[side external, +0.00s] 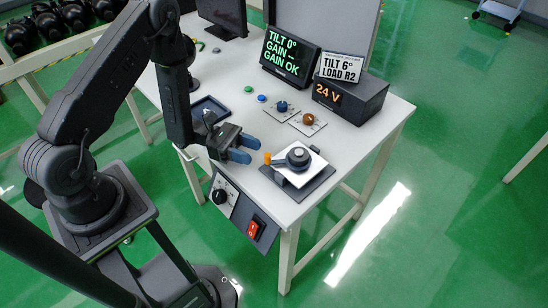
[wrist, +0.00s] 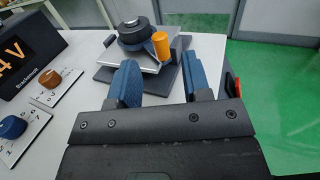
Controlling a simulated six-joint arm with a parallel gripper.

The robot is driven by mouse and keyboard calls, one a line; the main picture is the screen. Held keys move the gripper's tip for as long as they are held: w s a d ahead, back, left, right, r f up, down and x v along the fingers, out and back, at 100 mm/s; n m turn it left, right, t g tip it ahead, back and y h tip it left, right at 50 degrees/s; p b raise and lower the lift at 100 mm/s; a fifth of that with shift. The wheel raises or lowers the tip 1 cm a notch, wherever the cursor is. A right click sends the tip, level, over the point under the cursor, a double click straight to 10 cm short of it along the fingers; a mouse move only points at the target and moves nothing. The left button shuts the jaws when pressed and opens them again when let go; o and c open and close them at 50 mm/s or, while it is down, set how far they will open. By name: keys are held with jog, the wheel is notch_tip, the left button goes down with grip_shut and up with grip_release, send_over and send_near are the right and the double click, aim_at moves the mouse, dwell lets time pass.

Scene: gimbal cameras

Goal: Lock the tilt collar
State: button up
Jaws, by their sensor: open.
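A gimbal device with a black round camera body (side external: 298,157) sits on a white plate (side external: 310,172) near the table's front corner. An orange cylindrical handle (side external: 267,158) stands at its left side; I cannot tell whether this belongs to the tilt collar. In the wrist view the orange handle (wrist: 161,46) shows just beyond the gap between my blue fingers, with the black body (wrist: 137,32) behind it. My gripper (side external: 246,149) is open and empty, a little left of the handle and apart from it. The plate looks slightly tilted in the wrist view.
A screen (side external: 290,58) reads TILT 0°, GAIN -- and GAIN OK. A card (side external: 342,67) reads TILT 6° LOAD R2, on a 24 V box (side external: 350,98). Blue (side external: 282,106) and orange (side external: 308,118) knobs stand behind the gimbal. A front panel carries a red switch (side external: 254,230).

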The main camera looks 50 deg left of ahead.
jog(key=x, duration=0.7)
jog(key=shift+d+r, duration=0.15)
jog(key=shift+d, duration=0.05)
grip_shut()
